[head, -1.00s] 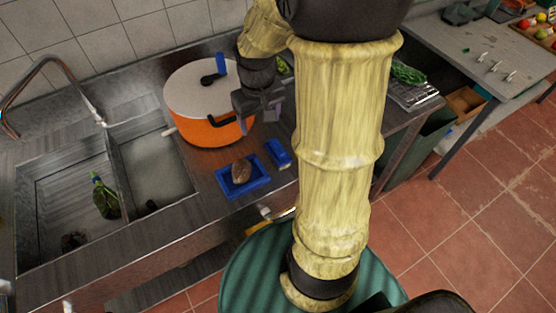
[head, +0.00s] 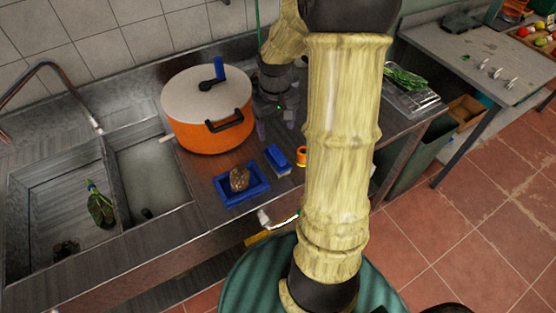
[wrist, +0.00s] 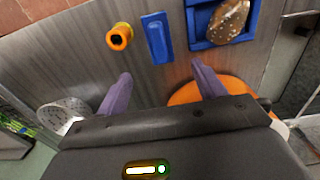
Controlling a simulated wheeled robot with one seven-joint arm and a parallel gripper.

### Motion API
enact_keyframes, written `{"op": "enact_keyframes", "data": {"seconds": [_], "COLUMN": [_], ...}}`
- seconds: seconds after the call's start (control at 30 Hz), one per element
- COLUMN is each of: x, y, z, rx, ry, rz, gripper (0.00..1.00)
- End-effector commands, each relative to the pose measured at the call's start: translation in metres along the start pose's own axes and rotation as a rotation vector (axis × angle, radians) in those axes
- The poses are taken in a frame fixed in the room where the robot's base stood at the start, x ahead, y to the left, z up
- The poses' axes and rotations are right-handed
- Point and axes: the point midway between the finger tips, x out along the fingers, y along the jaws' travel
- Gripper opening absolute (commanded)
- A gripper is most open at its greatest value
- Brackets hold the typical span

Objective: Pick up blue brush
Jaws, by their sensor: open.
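The blue brush (head: 278,158) lies on the steel counter, just right of a blue tray. It also shows in the wrist view (wrist: 157,38), ahead of and between my fingertips, with a clear gap. My gripper (head: 275,130) hangs above the counter, on the far side of the brush, beside the orange pot. In the wrist view my gripper (wrist: 162,78) has its two purple fingers spread wide with nothing between them. The underside of the brush is hidden.
A blue tray (head: 222,199) holds a brown lump. A large orange pot (head: 205,137) with a pale lid stands close to my gripper's left. An orange ring-shaped item (head: 302,156) sits right of the brush. The sink (head: 118,172) lies left.

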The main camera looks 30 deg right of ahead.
Motion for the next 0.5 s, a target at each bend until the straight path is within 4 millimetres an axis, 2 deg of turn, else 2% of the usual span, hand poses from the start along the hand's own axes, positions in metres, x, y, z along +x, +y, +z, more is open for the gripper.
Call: {"op": "enact_keyframes", "data": {"seconds": [0.3, 0.5], "x": [0.057, 0.075], "y": [-0.001, 0.000], "z": [0.001, 0.001], "rx": [-0.001, 0.001], "ry": [-0.004, 0.000], "rz": [-0.002, 0.000], "gripper": [0.69, 0.69]}}
